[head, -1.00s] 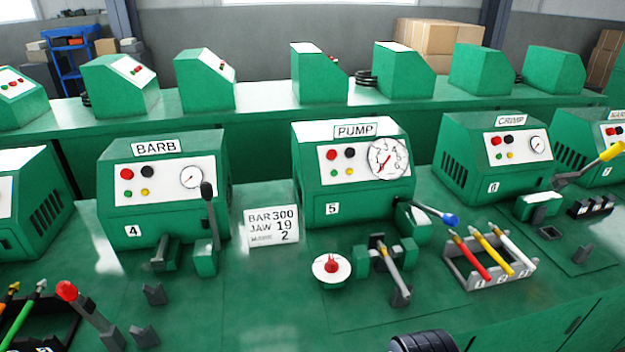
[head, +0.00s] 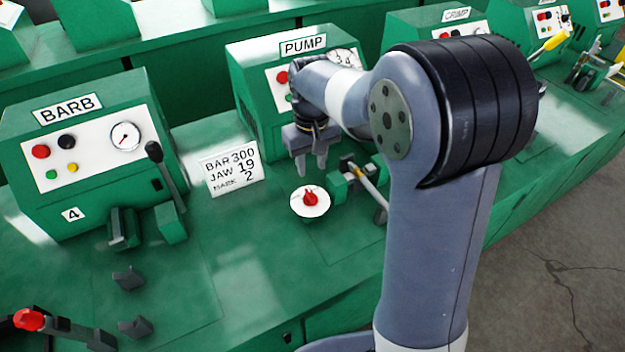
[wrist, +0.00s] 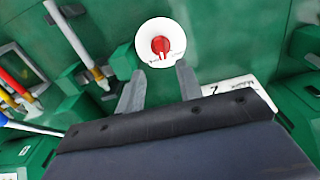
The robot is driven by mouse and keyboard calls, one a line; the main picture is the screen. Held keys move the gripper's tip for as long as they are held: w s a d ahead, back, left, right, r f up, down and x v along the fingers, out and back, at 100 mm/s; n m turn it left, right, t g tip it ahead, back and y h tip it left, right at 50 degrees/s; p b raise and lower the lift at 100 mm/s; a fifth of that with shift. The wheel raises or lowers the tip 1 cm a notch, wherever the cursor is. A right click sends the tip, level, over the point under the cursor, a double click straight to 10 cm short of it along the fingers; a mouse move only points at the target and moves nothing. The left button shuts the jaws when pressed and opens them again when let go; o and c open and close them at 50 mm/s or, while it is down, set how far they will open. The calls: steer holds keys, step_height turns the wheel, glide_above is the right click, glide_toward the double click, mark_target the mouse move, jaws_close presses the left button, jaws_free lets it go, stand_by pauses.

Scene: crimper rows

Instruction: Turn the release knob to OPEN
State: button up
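The release knob (head: 311,198) is a small red knob on a round white dial plate (head: 299,210), on the bench in front of the PUMP machine (head: 255,75). In the wrist view the red knob (wrist: 160,45) sits on its white plate (wrist: 150,66), just beyond my fingertips. The plate's lettering is too small to read. My gripper (head: 311,170) hangs fingers down above and behind the knob, apart from it. In the wrist view my gripper (wrist: 158,75) has its two fingers spread with nothing between them.
A clamp with a pale-handled lever (head: 365,182) stands right of the knob, close by. A card (head: 232,167) reading BAR 300, JAW 19, MARK 2 stands behind left. The BARB machine (head: 85,150) is at left. The bench left of the knob has free room.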

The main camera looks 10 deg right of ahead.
mark_target(310, 192)
steer(key=f, duration=0.7)
steer(key=w+f, duration=0.1)
steer(key=f, duration=0.3)
steer(key=shift+w+a, duration=0.1)
steer(key=shift+c, duration=0.5)
jaws_close()
